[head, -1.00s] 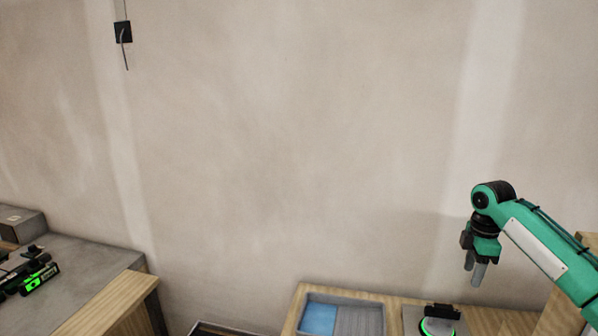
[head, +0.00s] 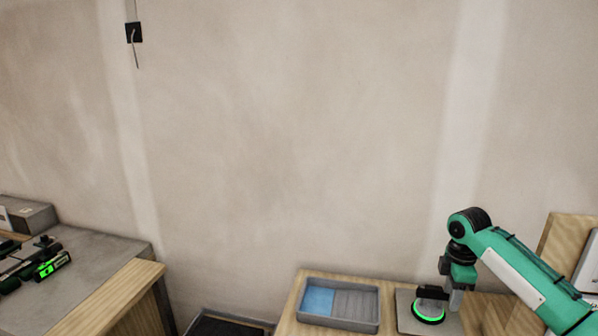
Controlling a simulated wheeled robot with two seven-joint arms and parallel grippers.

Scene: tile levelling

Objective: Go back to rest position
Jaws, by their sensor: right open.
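My right gripper (head: 454,297) hangs from the green right arm at the lower right of the head view. It points down and is open. Its fingers are close to a round dark device with a glowing green ring (head: 430,311), which sits on a grey plate (head: 405,309) on the wooden bench. The fingers partly overlap the device in the picture, and I cannot tell whether they touch it. My left gripper is not in view.
A grey tray (head: 355,320) with a blue section stands on the wooden bench (head: 289,316). A grey-topped counter (head: 100,262) at left carries a black tool with green lights (head: 50,267). A dark container (head: 225,326) sits between them. A wooden board (head: 563,242) stands at right.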

